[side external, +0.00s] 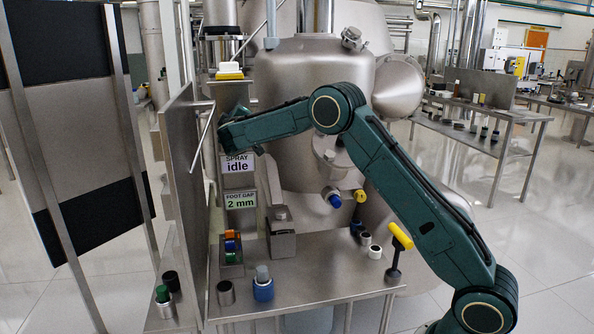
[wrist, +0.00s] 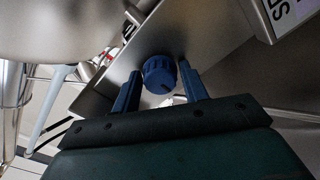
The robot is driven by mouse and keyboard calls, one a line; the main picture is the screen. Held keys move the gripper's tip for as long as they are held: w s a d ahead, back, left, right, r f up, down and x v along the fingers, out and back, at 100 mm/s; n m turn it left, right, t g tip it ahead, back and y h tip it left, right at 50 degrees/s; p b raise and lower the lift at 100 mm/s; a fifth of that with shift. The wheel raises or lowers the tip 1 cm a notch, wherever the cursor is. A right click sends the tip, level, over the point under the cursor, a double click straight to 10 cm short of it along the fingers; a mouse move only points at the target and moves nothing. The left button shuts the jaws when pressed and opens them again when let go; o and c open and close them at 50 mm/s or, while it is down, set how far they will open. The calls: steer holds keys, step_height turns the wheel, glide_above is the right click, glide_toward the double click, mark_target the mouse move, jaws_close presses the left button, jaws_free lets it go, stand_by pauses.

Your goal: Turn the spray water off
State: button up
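A round blue ribbed knob (wrist: 158,75) sits on a grey metal panel in the wrist view. My gripper (wrist: 160,80) has one finger on each side of it, with a small gap showing on both sides. The fingers are open and hold nothing. In the side external view my gripper is at the upper part of the control column, just above a sign reading "SPRAY idle" (side external: 238,163). The knob cannot be made out there, and my wrist covers that part of the column.
A "FOOT GAP 2 mm" sign (side external: 240,200) is below. A metal plate (side external: 180,190) stands close on the left. The bench (side external: 320,275) holds several small containers and a yellow-handled tool (side external: 399,238). A large steel vessel (side external: 300,85) stands behind.

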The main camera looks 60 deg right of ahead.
steer(key=shift+o, duration=0.9)
steer(key=shift+s+a, duration=0.15)
steer(key=v, duration=1.3)
steer(key=shift+s+a, duration=0.15)
steer(key=s+m+g+y, duration=0.4)
steer(key=s+y, duration=0.2)
steer(key=s, duration=0.9)
steer(key=s+a+f+g+y, duration=0.1)
steer(key=s+a+f+y, duration=0.1)
steer(key=s, duration=0.6)
steer(key=s+a+f+n+g+y, duration=0.1)
steer(key=s+a+y, duration=0.1)
steer(key=s+a, duration=0.3)
steer(key=s+a+f+g+y, duration=0.1)
steer(key=s+a, duration=0.3)
steer(key=s, duration=0.8)
steer(key=shift+s+f+n+y, duration=0.3)
steer(key=shift+s+f+y, duration=0.1)
steer(key=shift+f+y, duration=0.45)
